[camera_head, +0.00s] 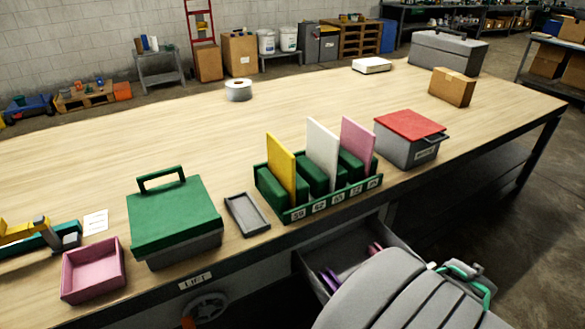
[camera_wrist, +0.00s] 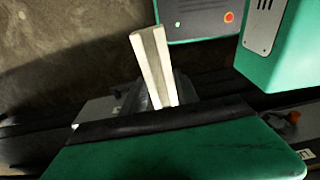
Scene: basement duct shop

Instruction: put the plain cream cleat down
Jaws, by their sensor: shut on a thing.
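The plain cream cleat (camera_wrist: 152,65) shows in the wrist view as a straight, pale bar with a lengthwise groove. My gripper (camera_wrist: 150,100) is shut on its lower end, and the cleat sticks out beyond the jaws, slightly tilted. Dark floor lies behind it in that view. I cannot make out the cleat or the gripper's jaws in the head view.
The bench (camera_head: 180,130) holds a green rack (camera_head: 290,214) with yellow, white and pink dividers, a shallow grey tray (camera_head: 247,214), a green-lidded box (camera_head: 175,215), a pink bin (camera_head: 93,270) and a red-lidded box (camera_head: 410,140). An open drawer (camera_head: 375,240) holds purple and pink pieces. The bench's middle is clear.

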